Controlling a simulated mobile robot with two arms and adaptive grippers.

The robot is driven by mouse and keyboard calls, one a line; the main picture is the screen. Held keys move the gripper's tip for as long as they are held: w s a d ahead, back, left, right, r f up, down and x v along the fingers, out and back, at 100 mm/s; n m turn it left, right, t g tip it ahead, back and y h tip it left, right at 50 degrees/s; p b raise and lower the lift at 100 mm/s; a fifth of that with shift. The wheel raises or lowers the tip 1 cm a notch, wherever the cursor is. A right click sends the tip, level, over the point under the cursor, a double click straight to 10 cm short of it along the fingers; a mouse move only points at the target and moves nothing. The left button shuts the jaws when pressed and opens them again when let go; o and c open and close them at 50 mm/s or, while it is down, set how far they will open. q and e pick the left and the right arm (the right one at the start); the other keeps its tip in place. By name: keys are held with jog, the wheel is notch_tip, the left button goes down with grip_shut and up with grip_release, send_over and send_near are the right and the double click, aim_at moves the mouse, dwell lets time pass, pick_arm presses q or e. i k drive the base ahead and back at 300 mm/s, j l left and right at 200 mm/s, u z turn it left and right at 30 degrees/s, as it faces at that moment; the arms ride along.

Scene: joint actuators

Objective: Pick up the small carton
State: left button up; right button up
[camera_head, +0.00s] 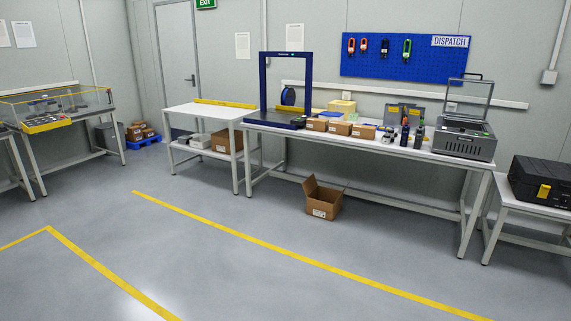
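Three small brown cartons stand in a row on the long white table: a left carton (317,124), a middle carton (339,128) and a right carton (363,132). A larger brown carton (322,207) with open flaps sits on the floor below the table. Another brown carton (224,143) is on the lower shelf of the side table. I cannot tell which one is the task's small carton. Neither of my grippers is in view.
The long table (408,149) also bears a blue frame (264,85), bottles (405,135) and a grey machine (463,138). A black case (541,182) stands on the right table. The grey floor (230,275) with yellow lines is clear in front.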

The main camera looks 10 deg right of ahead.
aim_at(319, 125)
jog(key=i+l+z, duration=0.35)
jog(key=i, duration=0.25)
jog(key=i+l+z, duration=0.4)
jog(key=i, duration=0.2)
jog(key=i+z, duration=0.35)
jog(key=i, duration=0.3)
jog(key=i+u, duration=0.15)
jog(key=i, duration=0.5)
jog(key=i+l+u, duration=0.15)
jog(key=i, duration=0.45)
jog(key=i+l+u, duration=0.15)
jog(key=i, duration=0.5)
jog(key=i+l+u, duration=0.45)
jog(key=i, duration=0.2)
